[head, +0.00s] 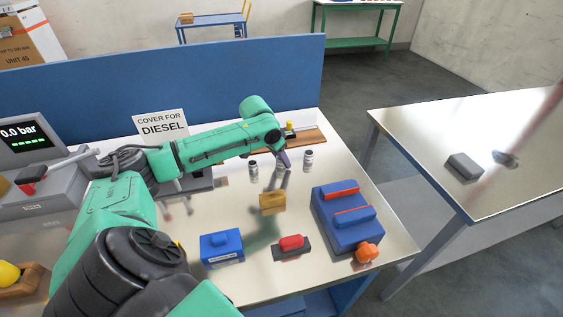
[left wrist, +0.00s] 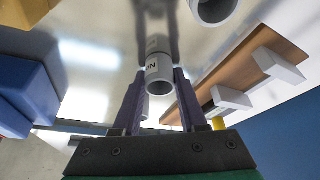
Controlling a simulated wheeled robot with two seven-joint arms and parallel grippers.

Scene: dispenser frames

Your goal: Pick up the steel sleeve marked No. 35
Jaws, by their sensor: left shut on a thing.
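My left gripper (head: 284,158) reaches over the shiny tabletop. In the left wrist view its two dark fingers (left wrist: 157,95) are shut on a grey steel sleeve (left wrist: 159,72) with a printed label. The label is only partly visible, and I cannot read a number. In the head view the gripper mostly hides this sleeve. A second steel sleeve (head: 253,170) stands to its left and a third (head: 308,158) to its right, both upright and apart from the fingers. Their numbers are too small to read. I cannot tell whether the held sleeve is off the table.
A wooden rack (head: 308,137) lies behind the sleeves. In front are a tan block (head: 271,203), a blue box (head: 222,247), a red-topped block (head: 291,245) and a large blue fixture (head: 345,222). A sign (head: 161,124) and blue partition (head: 200,88) stand behind.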

